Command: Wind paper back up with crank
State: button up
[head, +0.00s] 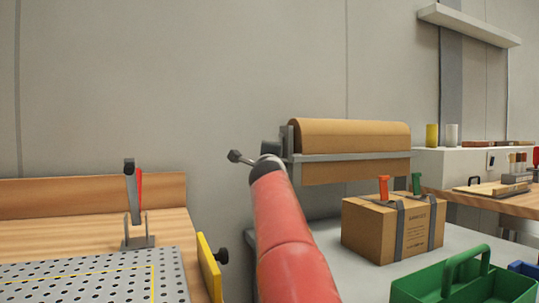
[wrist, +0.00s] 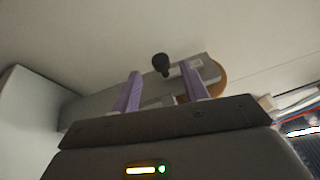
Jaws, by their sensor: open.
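The brown paper roll (head: 350,132) sits in a grey metal holder (head: 350,157) by the wall, with paper hanging below the bar. A thin rod with a dark knob, apparently the crank (head: 235,156), sticks out left of my arm's end. In the wrist view the crank's black knob (wrist: 160,63) shows just beyond and between the fingertips, with part of the roll (wrist: 217,82) behind. My gripper (wrist: 161,78) is open, its two purple fingers apart and empty. In the head view my red arm hides most of the gripper.
A green tote (head: 465,280) is at front right. A wooden bench (head: 90,225) with a perforated plate and clamp is at left.

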jog(key=w+p, duration=0.2)
jog(key=w, duration=0.1)
jog(key=w+r+p, duration=0.1)
jog(key=w+p, duration=0.2)
jog(key=shift+r, duration=0.1)
jog(key=shift+w+p, duration=0.5)
jog(key=shift+w, duration=0.15)
jog(key=shift+f, duration=0.2)
grip_shut()
jog(key=c, duration=1)
grip_release()
jog(key=shift+d+r, duration=0.1)
jog(key=shift+d, duration=0.05)
